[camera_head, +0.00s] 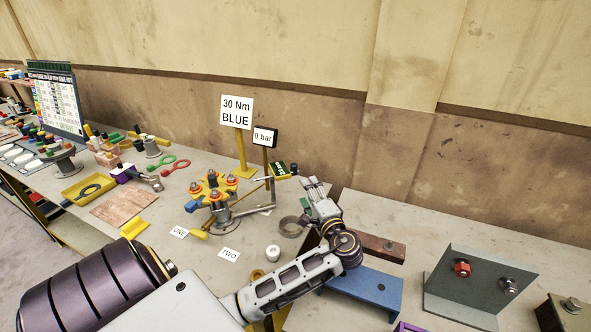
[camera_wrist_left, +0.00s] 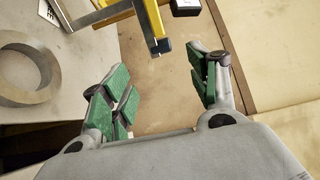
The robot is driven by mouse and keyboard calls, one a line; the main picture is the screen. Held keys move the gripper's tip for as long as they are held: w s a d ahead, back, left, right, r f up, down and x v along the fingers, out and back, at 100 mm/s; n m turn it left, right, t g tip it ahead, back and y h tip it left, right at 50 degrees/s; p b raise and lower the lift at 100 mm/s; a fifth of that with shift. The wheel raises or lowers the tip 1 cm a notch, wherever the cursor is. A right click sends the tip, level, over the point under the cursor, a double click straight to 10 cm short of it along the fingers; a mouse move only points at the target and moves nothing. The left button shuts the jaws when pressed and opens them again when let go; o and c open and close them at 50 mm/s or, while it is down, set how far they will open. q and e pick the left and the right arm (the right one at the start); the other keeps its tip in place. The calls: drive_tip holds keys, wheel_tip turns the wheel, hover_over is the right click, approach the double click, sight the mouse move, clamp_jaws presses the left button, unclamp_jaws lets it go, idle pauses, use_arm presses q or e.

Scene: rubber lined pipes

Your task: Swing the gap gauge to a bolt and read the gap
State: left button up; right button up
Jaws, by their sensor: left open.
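A yellow flange fixture (camera_head: 214,190) with several bolts and orange-red rings stands on a round steel base on the bench. A thin grey bent arm (camera_head: 262,208) runs from its base to the right and upward; it may carry the gap gauge, but I cannot tell. My left gripper (camera_head: 314,186) is open and empty, right of the fixture. In the left wrist view its green-padded fingers (camera_wrist_left: 165,92) are wide apart, below a yellow bar (camera_wrist_left: 152,22) with a dark tip. My right gripper is out of view.
A "30 Nm BLUE" sign (camera_head: 237,111) and a "0 bar" sign (camera_head: 264,137) stand behind the fixture. A grey ring (camera_head: 291,227) lies left of my wrist. A blue block (camera_head: 365,292) and a steel bracket (camera_head: 465,292) are at the right. The wall closes off the back.

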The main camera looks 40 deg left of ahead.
use_arm(q)
approach(295, 171)
drive_tip(key=shift+x, duration=1.7)
drive_tip(key=p+x, duration=0.1)
drive_tip(key=x, duration=0.6)
drive_tip(key=shift+f, duration=0.1)
drive_tip(key=shift+w+a, duration=0.25)
drive_tip(key=shift+a, duration=0.1)
drive_tip(key=shift+f, duration=0.1)
clamp_jaws()
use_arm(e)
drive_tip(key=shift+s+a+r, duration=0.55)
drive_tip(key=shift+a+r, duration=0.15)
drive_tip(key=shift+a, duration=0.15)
